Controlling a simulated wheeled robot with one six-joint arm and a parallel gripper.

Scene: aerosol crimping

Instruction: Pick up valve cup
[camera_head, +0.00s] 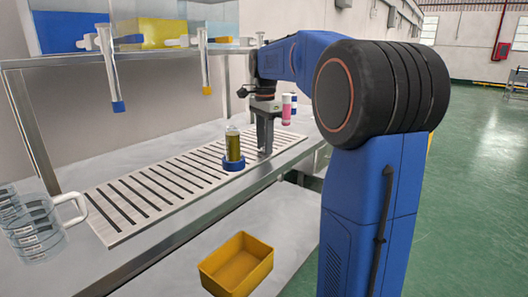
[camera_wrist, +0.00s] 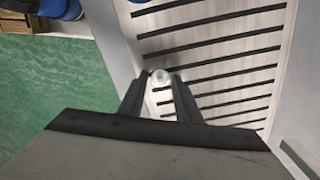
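My gripper (camera_head: 265,150) points down at the slotted metal plate on the bench, just right of the bottle in the head view. In the wrist view its two dark fingers (camera_wrist: 161,80) stand apart. A small round whitish piece, which looks like the valve cup (camera_wrist: 161,77), sits between the fingertips and nearly fills the gap. I cannot tell whether the fingers press on it. The piece is hidden in the head view. A clear bottle with yellow-green liquid (camera_head: 233,148) stands upright in a blue round holder (camera_head: 234,163) on the plate.
The slotted plate (camera_head: 115,205) runs along the bench. A glass jug (camera_head: 30,225) stands at the left, a yellow bin (camera_head: 237,264) lower in front. Pink-and-white tubes (camera_head: 286,108) are behind my gripper. Nozzles with a blue tip (camera_head: 118,106) and a yellow tip (camera_head: 207,90) hang above.

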